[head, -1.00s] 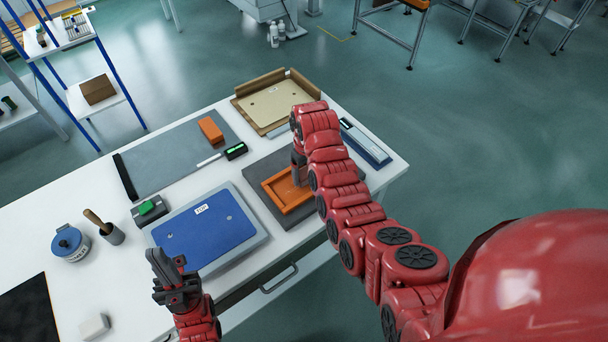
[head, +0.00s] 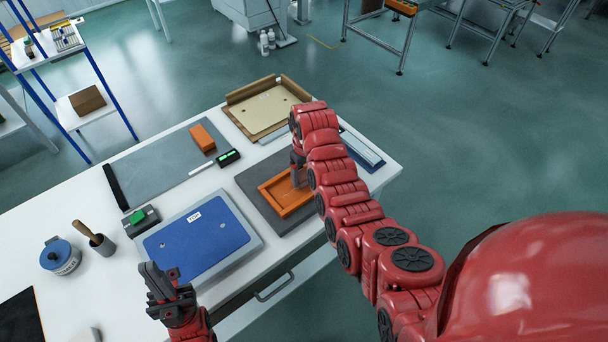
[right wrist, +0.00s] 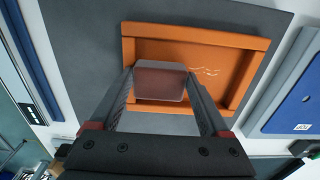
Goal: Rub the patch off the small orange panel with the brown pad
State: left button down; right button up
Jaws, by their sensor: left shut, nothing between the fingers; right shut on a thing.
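The small orange panel (head: 283,204), a shallow tray with a raised rim, lies on a dark grey mat. My right gripper (head: 298,176) is over its far right part in the head view. In the right wrist view, the right gripper (right wrist: 162,90) is shut on the brown pad (right wrist: 160,82), held over the orange panel (right wrist: 225,55). Thin pale squiggly marks (right wrist: 205,71) show on the panel beside the pad. I cannot tell whether the pad touches the panel. My left gripper (head: 160,282) is shut and empty, near the table's front edge.
A blue panel (head: 197,240) lies left of the mat (head: 250,180). A cream panel (head: 263,108) sits in a brown corner fixture behind. An orange block (head: 202,138), a green-topped box (head: 139,218), a blue-lidded jar (head: 60,256) and a handled tool in a cup (head: 95,238) stand on the table.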

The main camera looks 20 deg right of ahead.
aim_at(305, 175)
jog(key=shift+s+d+f, duration=0.1)
jog(key=shift+s+d, duration=0.05)
jog(key=shift+d+r+p, duration=0.1)
jog(key=shift+r+p, duration=0.2)
jog(key=shift+r, duration=0.3)
jog(key=shift+w+r+p, duration=0.2)
jog(key=shift+r+p, duration=0.15)
jog(key=shift+r, duration=1.45)
